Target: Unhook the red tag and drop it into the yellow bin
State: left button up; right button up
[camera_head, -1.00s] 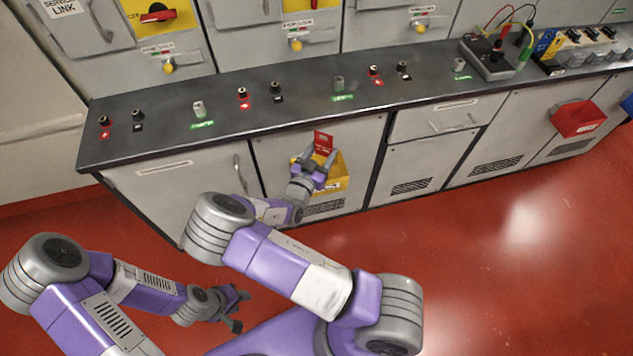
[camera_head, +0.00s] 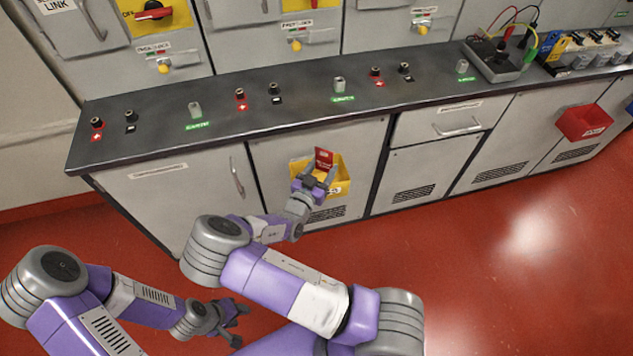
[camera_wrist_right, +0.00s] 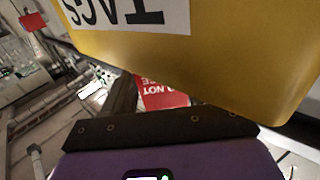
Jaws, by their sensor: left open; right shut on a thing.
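The red tag (camera_head: 323,158) is held in my right gripper (camera_head: 319,173), which is shut on it. In the head view the tag stands against the upper part of the yellow bin (camera_head: 341,186), overlapping its opening; I cannot tell how far inside it is. In the right wrist view the bin's yellow wall (camera_wrist_right: 220,50) fills the top, with an inverted "TAGS" label. The tag (camera_wrist_right: 163,92) shows beyond the bin's edge, with white lettering and its lower part hidden by the gripper. My left gripper (camera_head: 232,322) is open and empty, low over the red floor.
The yellow bin is on the front of a grey cabinet under a dark worktop (camera_head: 300,105) with several terminals. A red bin (camera_head: 584,123) is on the cabinet front at far right. A test box (camera_head: 495,60) with leads stands on the worktop. Red floor (camera_head: 500,270) is clear at right.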

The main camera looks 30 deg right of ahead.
jog(key=o, duration=1.5)
jog(key=shift+c, duration=0.2)
jog(key=p+v, duration=0.1)
jog(key=v, duration=0.6)
jog(key=shift+a, duration=0.25)
jog(key=shift+s, duration=0.15)
